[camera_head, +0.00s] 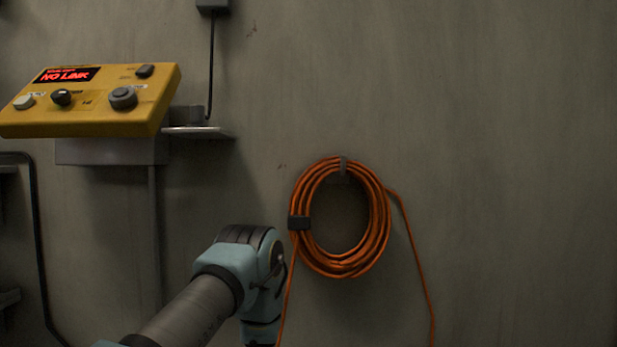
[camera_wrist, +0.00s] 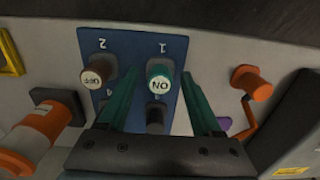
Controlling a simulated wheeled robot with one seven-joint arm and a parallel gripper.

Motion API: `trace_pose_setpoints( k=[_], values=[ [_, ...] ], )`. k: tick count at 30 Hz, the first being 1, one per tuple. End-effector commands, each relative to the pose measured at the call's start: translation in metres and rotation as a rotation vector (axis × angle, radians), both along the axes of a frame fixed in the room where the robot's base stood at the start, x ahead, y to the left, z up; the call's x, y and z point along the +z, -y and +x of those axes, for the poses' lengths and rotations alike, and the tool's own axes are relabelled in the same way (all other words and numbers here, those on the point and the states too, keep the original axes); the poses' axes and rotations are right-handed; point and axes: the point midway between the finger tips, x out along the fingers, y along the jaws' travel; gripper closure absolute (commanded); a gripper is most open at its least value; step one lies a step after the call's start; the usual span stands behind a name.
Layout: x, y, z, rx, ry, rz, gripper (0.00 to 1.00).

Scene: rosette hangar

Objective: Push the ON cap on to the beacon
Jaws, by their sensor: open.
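The ON cap (camera_wrist: 160,85) is a teal round cap with a pale lettered face, at the spot marked 1 on a blue panel (camera_wrist: 125,47) in the wrist view. Its lettering looks upside down. My gripper (camera_wrist: 160,76) is open, with one teal finger on each side of the ON cap; I cannot tell whether they touch it. A brown OFF cap (camera_wrist: 97,76) sits at the spot marked 2, left of my left finger. I cannot identify the beacon for sure. The head view does not show the fingers or the caps.
An orange-and-white cylinder (camera_wrist: 42,130) is at the left and an orange fitting (camera_wrist: 252,84) at the right. A yellow console (camera_head: 100,115) reading NO LINK stands by the wall. A coiled orange cable (camera_head: 378,235) hangs near my arm. The wall at right is bare.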

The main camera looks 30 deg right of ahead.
Motion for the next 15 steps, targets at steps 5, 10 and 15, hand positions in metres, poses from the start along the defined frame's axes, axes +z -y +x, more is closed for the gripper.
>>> trace_pose_setpoints(
  k=[5, 10, 15],
  values=[
    [0.0004, -0.0001, -0.0002, 0.000, 0.000, 0.000, 0.34],
    [0.0000, 0.0000, -0.0001, 0.000, 0.000, 0.000, 0.34],
    [0.0000, 0.0000, 0.0000, 0.000, 0.000, 0.000, 0.52]
  ],
)
